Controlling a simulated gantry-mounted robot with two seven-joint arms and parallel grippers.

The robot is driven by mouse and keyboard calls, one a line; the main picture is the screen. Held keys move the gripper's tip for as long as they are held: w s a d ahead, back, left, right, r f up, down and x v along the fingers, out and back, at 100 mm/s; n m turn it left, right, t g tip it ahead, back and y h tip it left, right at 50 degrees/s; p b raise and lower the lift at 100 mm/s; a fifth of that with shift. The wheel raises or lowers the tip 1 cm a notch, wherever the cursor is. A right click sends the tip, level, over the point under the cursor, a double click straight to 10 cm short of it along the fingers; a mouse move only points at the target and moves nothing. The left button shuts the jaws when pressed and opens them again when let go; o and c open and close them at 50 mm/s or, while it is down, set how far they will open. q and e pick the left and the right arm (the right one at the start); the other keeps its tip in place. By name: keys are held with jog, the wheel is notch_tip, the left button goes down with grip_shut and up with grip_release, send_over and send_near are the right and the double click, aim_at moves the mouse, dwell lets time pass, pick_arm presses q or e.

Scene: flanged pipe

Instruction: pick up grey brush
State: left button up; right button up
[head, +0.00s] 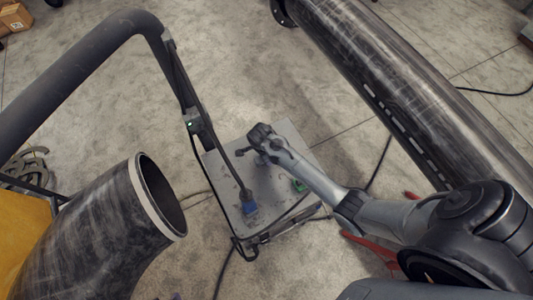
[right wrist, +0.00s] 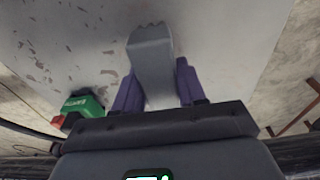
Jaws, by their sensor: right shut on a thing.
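The grey brush (right wrist: 151,62) stands out between the two purple fingers of my right gripper (right wrist: 155,80) in the right wrist view. The fingers press on it from both sides, and its end with a notched edge points away from me. In the head view my right gripper (head: 254,146) is over the pale top of the cart (head: 225,170). The brush is too small there to make out clearly. I cannot tell whether it still touches the cart top. My left gripper is in neither view.
A large flanged pipe (head: 390,80) runs across the upper right. An open pipe end (head: 165,200) is at left. Red tools (head: 370,243) lie at right.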

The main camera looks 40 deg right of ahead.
notch_tip(320, 180, up, 26)
jog(key=p, duration=0.7)
jog(key=shift+f, duration=0.15)
